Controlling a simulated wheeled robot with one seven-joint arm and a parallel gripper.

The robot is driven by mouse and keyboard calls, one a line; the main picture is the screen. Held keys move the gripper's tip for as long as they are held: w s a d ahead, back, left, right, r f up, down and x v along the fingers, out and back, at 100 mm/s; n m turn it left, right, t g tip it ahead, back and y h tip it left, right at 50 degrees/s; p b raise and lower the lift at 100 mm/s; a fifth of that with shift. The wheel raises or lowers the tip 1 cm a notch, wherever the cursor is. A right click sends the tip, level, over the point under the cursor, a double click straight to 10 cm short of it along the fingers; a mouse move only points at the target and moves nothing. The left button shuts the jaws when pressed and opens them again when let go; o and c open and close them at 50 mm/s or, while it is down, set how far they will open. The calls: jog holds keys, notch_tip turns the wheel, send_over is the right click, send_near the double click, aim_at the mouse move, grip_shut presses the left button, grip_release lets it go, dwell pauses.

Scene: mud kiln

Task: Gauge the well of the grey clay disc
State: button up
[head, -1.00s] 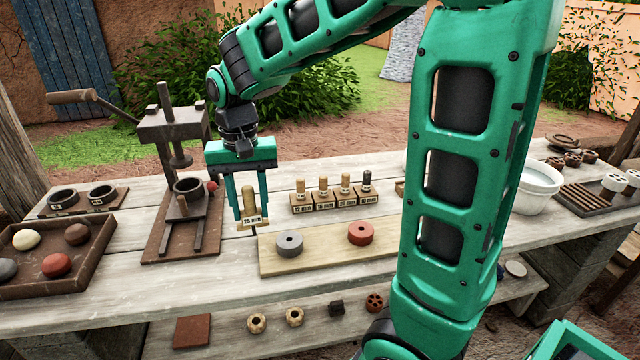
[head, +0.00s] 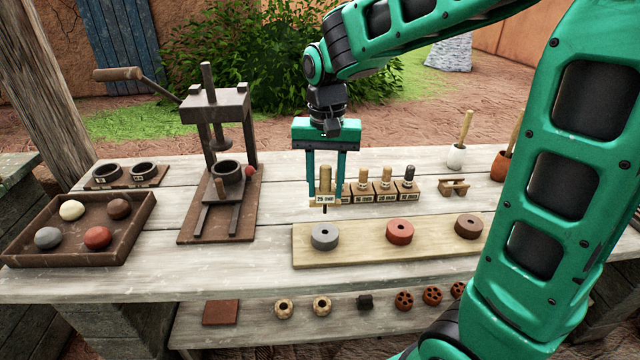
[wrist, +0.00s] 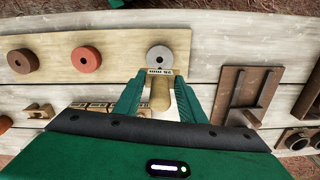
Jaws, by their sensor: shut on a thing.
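The grey clay disc (head: 324,240) lies on the pale wooden board at its left end, with a dark round well in its middle. It also shows in the wrist view (wrist: 160,55). My gripper (head: 327,196) is shut on a wooden-handled gauge (head: 326,180), whose label seems to read 25 mm. The gauge is upright, and its short dark pin points down, behind and above the disc, apart from it. In the wrist view the gauge (wrist: 160,94) stands between the fingers, just short of the disc; its pin is hidden there.
A red disc (head: 400,232) and a brown disc (head: 468,226) share the board (head: 360,256). Several gauges stand in a wooden block (head: 380,196) close behind my gripper. A press (head: 215,110) and a tray of clay balls (head: 120,240) stand to the left.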

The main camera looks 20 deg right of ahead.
aim_at(326, 203)
jog(key=shift+f, duration=2.75)
jog(key=shift+s, duration=0.25)
jog(key=shift+f, duration=1.4)
dwell(0.9)
jog(key=o, duration=1)
jog(key=shift+o, duration=0.2)
